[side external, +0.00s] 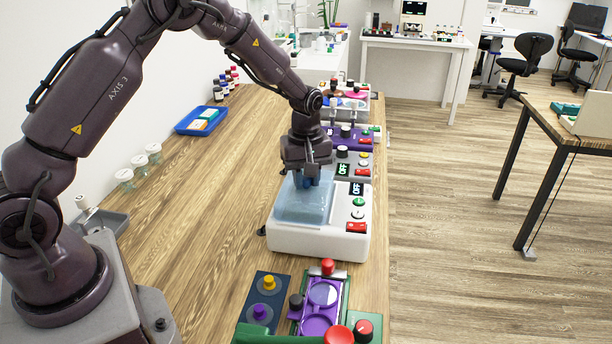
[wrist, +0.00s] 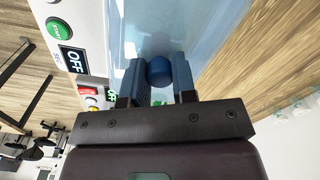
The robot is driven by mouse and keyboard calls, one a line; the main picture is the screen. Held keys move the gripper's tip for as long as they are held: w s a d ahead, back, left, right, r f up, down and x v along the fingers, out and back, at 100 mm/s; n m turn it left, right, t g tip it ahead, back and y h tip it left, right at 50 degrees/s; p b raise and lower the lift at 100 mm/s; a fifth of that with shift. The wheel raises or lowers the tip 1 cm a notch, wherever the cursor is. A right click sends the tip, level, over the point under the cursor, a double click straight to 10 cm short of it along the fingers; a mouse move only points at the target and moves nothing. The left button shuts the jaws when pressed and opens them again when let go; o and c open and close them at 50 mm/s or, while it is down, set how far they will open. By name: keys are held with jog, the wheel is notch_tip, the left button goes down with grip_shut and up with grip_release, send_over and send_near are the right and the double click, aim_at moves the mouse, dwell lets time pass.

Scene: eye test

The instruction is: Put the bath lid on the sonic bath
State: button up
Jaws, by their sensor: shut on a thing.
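The sonic bath (side external: 318,243) is a white box on the wooden bench, with an OFF display and green, white and red buttons on its right side. It also shows in the wrist view (wrist: 84,14). The bath lid (side external: 300,207) is a translucent pale blue cover over the bath's left part; it fills the top of the wrist view (wrist: 190,28). My gripper (side external: 308,181) points down above the lid, its two fingers shut on the lid's round blue knob (wrist: 159,71). I cannot tell whether the lid rests fully on the rim or is slightly raised.
A blue tray (side external: 201,120) and small jars (side external: 138,163) are on the left of the bench. The bench between them and the bath is clear.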

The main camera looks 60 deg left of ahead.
jog(key=shift+f, duration=0.2)
jog(key=o, duration=1.3)
jog(key=shift+o, duration=0.2)
jog(key=shift+r, duration=3.05)
